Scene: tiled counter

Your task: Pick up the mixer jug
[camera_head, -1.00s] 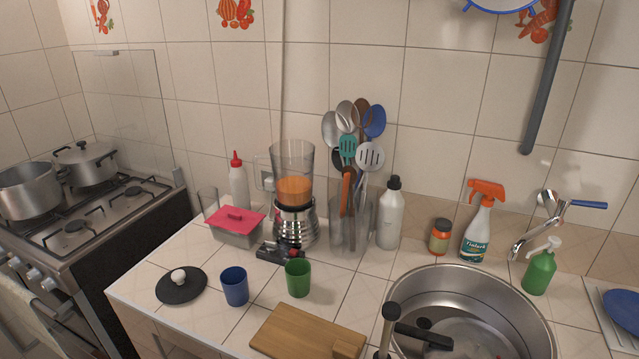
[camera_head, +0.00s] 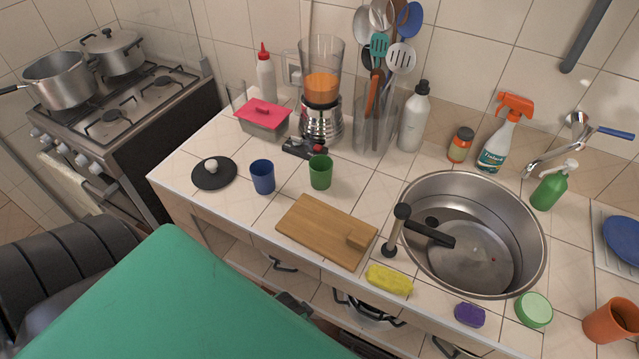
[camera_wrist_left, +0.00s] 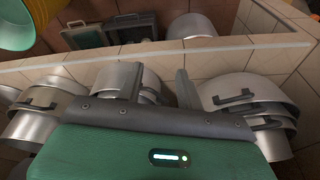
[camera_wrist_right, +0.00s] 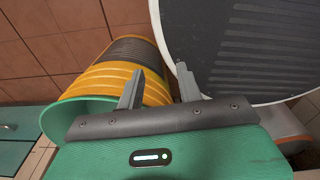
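The mixer jug (camera_head: 321,68) is a clear jug with orange contents, standing upright on its silver mixer base (camera_head: 322,122) at the back of the counter, left of the utensil holder. Neither gripper shows in the head view. In the left wrist view my left gripper (camera_wrist_left: 157,82) has its two fingers spread, with nothing between them; pots on a shelf lie beyond. In the right wrist view my right gripper (camera_wrist_right: 160,80) also has its fingers apart and empty, in front of a yellow-and-green bucket. Both grippers are away from the jug.
A clear utensil holder (camera_head: 373,127) stands right beside the mixer. A red-lidded box (camera_head: 263,118) and a red-capped bottle (camera_head: 265,76) are at its left. Green (camera_head: 320,172) and blue (camera_head: 262,177) cups and a cutting board (camera_head: 322,228) lie in front. The sink (camera_head: 408,192) is at the right.

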